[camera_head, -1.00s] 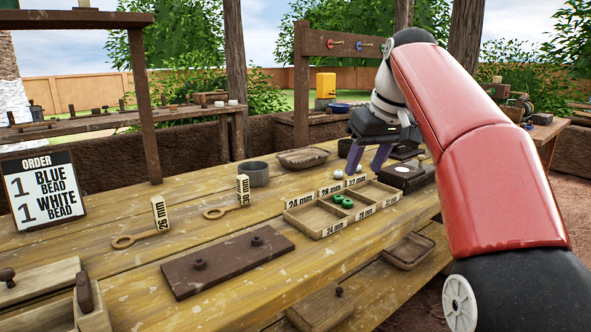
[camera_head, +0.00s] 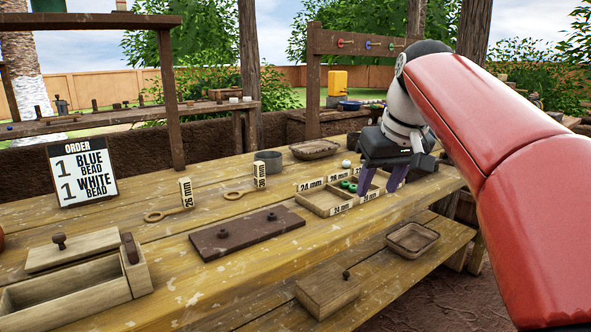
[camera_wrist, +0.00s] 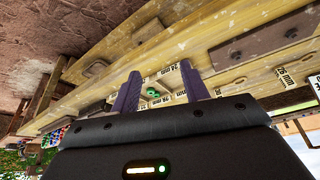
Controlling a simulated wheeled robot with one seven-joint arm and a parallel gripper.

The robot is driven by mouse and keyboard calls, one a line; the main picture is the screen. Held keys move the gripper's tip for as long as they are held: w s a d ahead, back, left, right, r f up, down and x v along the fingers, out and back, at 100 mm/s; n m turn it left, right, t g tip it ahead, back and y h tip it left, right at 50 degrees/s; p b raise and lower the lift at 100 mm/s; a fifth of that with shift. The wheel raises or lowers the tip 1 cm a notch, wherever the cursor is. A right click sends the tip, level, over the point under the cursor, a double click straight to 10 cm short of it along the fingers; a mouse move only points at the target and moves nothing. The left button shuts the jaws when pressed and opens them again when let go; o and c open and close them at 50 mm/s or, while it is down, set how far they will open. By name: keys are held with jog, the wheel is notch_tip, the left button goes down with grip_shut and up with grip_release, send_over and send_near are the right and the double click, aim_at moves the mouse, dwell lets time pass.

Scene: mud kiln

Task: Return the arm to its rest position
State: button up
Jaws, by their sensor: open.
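My gripper (camera_head: 382,181) has two purple fingers and hangs above the right part of the divided wooden tray in the head view. The divided tray (camera_head: 318,202) carries size labels such as 24 mm and 28 mm. Green rings (camera_head: 349,184) lie in one compartment and also show between the fingers in the wrist view (camera_wrist: 152,93). Part of the tray is hidden behind the gripper. My red and white arm reaches in from the right.
The order sign (camera_head: 83,172) stands at the left. A dark board with two knobs (camera_head: 247,234), two ring gauges (camera_head: 170,213), a grey round bowl (camera_head: 275,160) and an open wooden box (camera_head: 68,295) occupy the bench. A small tray (camera_head: 412,239) sits on the lower shelf.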

jog(key=s+f+m+t+h, duration=0.1)
jog(key=s+f+m, duration=0.2)
jog(key=s+f, duration=1.9)
jog(key=shift+d, duration=0.35)
jog(key=shift+f, duration=0.1)
